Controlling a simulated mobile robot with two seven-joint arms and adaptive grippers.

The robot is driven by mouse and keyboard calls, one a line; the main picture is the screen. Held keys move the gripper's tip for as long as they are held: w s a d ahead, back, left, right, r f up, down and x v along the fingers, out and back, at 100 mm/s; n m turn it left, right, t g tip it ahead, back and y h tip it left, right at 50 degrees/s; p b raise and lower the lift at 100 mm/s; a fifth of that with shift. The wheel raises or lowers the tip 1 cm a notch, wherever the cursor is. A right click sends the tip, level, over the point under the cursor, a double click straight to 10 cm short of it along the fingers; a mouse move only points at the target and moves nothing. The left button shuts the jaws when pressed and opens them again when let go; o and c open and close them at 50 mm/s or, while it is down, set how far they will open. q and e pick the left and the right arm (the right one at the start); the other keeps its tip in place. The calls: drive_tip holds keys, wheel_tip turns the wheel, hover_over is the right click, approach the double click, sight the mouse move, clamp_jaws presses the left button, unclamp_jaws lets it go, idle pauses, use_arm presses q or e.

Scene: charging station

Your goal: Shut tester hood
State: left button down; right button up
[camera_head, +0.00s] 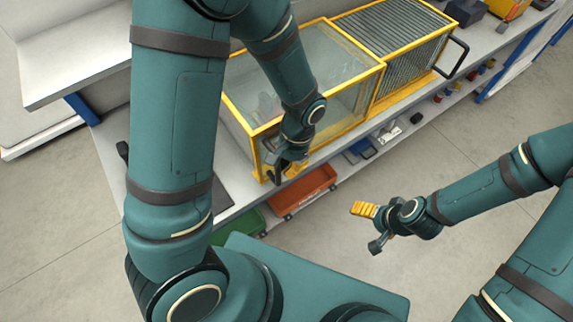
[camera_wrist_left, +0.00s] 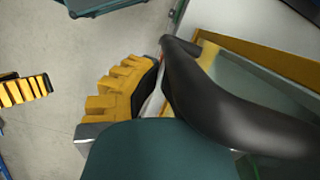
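The tester hood (camera_head: 350,75), a clear-paned box with a yellow frame, stands on the bench in the head view. Its top sits about level with the slatted unit beside it; my left arm covers part of it, so I cannot tell if it is fully down. My left gripper (camera_head: 281,160) is at its front left corner, by a black handle (camera_head: 278,176). In the left wrist view the handle (camera_wrist_left: 225,105) curves close beside one yellow-padded finger; the other finger is hidden, so the grip is unclear. My right gripper (camera_head: 368,228) is open and empty over the floor.
A slatted yellow-framed unit (camera_head: 395,38) with its own black handle (camera_head: 455,58) adjoins the hood on the right. A red-orange bin (camera_head: 303,190) and a green bin (camera_head: 247,222) sit on the lower shelf. The floor (camera_head: 440,150) in front is clear.

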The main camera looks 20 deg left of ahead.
use_arm(q)
drive_tip(key=shift+r, duration=0.1)
idle(0.3)
drive_tip(key=p+v, duration=0.8)
drive_tip(key=v, duration=0.2)
drive_tip(key=shift+d, duration=0.1)
